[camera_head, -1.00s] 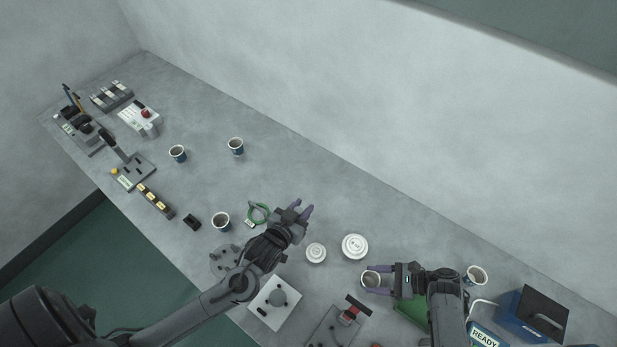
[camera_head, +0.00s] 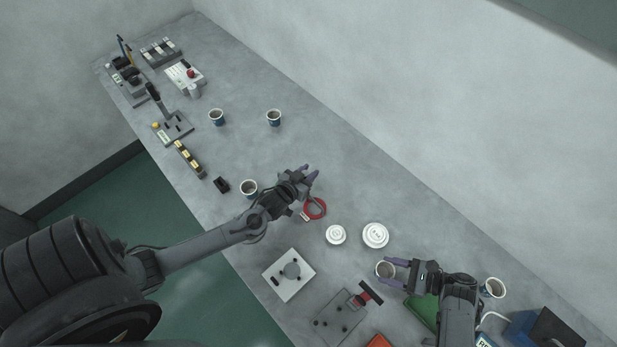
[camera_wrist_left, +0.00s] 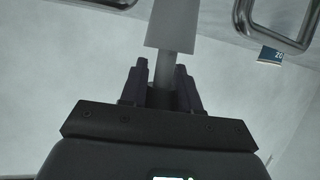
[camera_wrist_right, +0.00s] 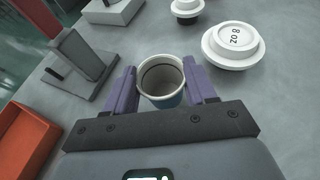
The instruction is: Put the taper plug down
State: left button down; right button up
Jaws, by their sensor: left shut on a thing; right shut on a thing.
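In the left wrist view, the taper plug (camera_wrist_left: 172,24) is a pale grey tapered piece on a narrower stem. My left gripper (camera_wrist_left: 163,78) is shut on that stem. My right gripper (camera_wrist_right: 161,72) is shut on a paper cup (camera_wrist_right: 162,84) with a pale rim and blue side, one finger on each side.
Two white lids (camera_head: 375,235) lie between the arms. Several other cups (camera_head: 274,117) stand about.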

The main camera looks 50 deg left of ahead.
pick_arm(q)
jog(key=shift+f, duration=1.6)
jog(key=shift+f, duration=0.1)
jog(key=c, duration=0.8)
grip_release()
jog(key=shift+f, duration=0.1)
jog(key=shift+r, duration=0.2)
jog(key=v, duration=1.2)
jog(key=s+d+r+m+g+h, duration=0.1)
jog(key=s+d+r+m+g, duration=0.1)
jog(key=s+d+r+g, duration=0.2)
jog(key=s+d+r+m+g+h, duration=0.2)
jog(key=s+d+r+g, duration=0.3)
jog(key=s+d, duration=0.2)
jog(key=shift+d+m+g, duration=0.3)
jog(key=shift+d, duration=0.85)
